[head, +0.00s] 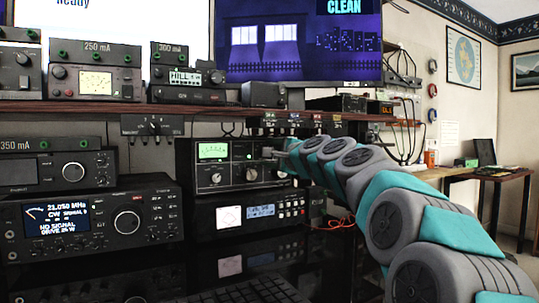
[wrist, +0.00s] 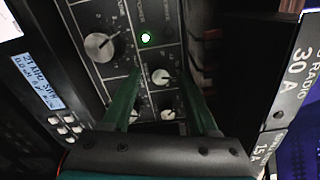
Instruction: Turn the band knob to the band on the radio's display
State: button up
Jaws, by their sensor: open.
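The radio (head: 88,222) is at the left in the head view. Its blue display (head: 58,216) reads 21.050 MHz, CW and NO SIGNAL. The tuner (head: 235,165), with a green-lit meter, stands right of it. In the wrist view its dark panel shows a large silver knob (wrist: 100,46) and several small ones. I cannot read which is the band knob. My gripper (wrist: 161,80) is open in front of the panel's right part, its fingers on either side of a small knob (wrist: 160,76). Contact cannot be told. The large knob lies outside the left finger. The fingertips (head: 284,154) are hard to see in the head view.
A lower unit with a lit display (head: 261,211) sits under the tuner. A shelf edge (head: 200,108) with labelled switches runs above it, close to my arm. A keyboard (head: 250,291) lies in front. Red wires (head: 342,223) hang at the right.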

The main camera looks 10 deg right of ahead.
jog(key=v, duration=0.7)
jog(key=shift+s, duration=0.35)
jog(key=shift+d, duration=0.1)
